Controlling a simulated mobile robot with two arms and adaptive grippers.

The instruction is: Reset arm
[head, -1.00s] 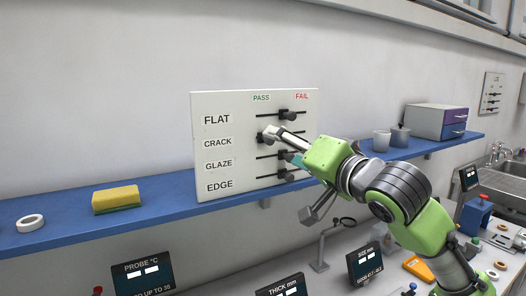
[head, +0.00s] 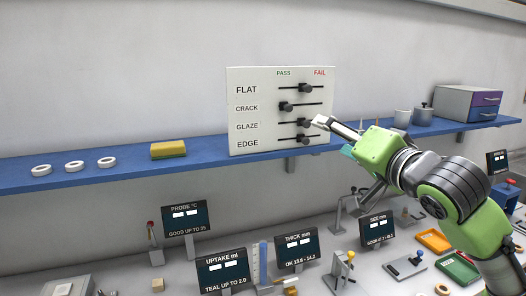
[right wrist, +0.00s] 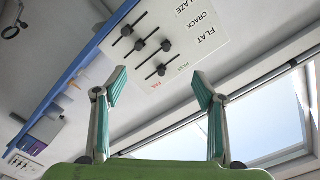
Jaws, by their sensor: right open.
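The white slider board (head: 250,75) stands upright on the blue shelf, with PASS at left and FAIL at right. The CRACK knob (head: 287,106) sits toward the PASS side. The FLAT knob (head: 306,88), GLAZE knob (head: 304,124) and EDGE knob (head: 303,139) sit farther right. My right gripper (head: 335,137) is open and empty, in front of the board's right edge. In the right wrist view its fingers (right wrist: 158,80) are spread apart, with the board (right wrist: 190,50) beyond them and not touched. My left gripper is not in view.
Below are display panels (head: 222,271), an orange tray (head: 435,241) and small fixtures on the bench.

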